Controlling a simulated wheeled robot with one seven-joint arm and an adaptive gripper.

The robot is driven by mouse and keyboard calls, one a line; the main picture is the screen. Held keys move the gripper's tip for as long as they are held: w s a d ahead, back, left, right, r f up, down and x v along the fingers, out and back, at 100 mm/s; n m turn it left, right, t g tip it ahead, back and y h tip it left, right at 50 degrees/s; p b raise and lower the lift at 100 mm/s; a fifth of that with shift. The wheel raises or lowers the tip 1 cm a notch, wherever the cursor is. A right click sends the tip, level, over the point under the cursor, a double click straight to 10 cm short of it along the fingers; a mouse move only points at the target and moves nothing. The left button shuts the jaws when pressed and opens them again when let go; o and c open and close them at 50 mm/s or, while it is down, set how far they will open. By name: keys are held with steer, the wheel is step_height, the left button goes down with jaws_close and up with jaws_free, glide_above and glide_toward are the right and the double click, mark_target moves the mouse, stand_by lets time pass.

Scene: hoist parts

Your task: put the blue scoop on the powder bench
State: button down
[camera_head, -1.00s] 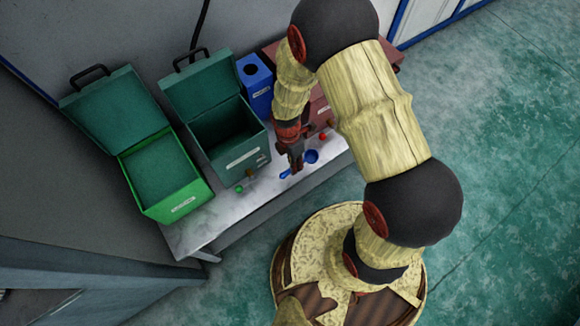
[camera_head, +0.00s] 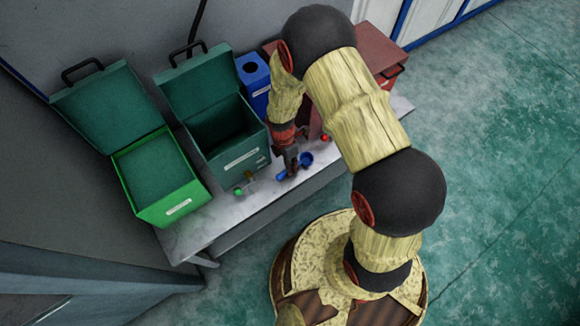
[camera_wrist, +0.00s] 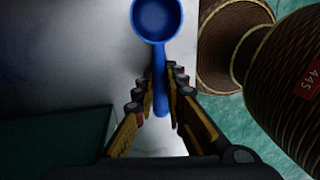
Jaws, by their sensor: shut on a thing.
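The blue scoop (camera_head: 306,159) is at the front part of the pale bench (camera_head: 186,232), below my arm. In the wrist view the scoop (camera_wrist: 157,18) shows its round bowl at the top, with its handle running down between my fingers. My gripper (camera_wrist: 162,88) is shut on the scoop's handle. In the head view my gripper (camera_head: 289,170) points down at the bench's front edge, beside the dark green box. I cannot tell whether the scoop touches the bench top.
An open bright green box (camera_head: 165,212) and an open dark green box (camera_head: 235,165) stand on the bench. A blue box (camera_head: 256,84) stands behind. A red box (camera_head: 390,75) is partly hidden by my arm. A small green knob (camera_head: 239,191) is near the front edge.

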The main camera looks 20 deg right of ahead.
steer(key=shift+f, duration=0.15)
steer(key=c, duration=1.9)
jaws_free()
steer(key=shift+o, duration=0.4)
step_height(320, 180, up, 35)
steer(key=w+d+m+t+p, duration=0.25)
steer(key=m+p, duration=0.25)
steer(key=m, duration=0.4)
steer(key=s+d+r+m+t, duration=0.3)
steer(key=s+r+m+t, duration=0.2)
steer(key=s+r+m, duration=0.7)
steer(key=s+r, duration=0.3)
steer(key=r, duration=0.2)
steer(key=shift+s+r+y, duration=0.15)
steer(key=shift+r+y, duration=0.15)
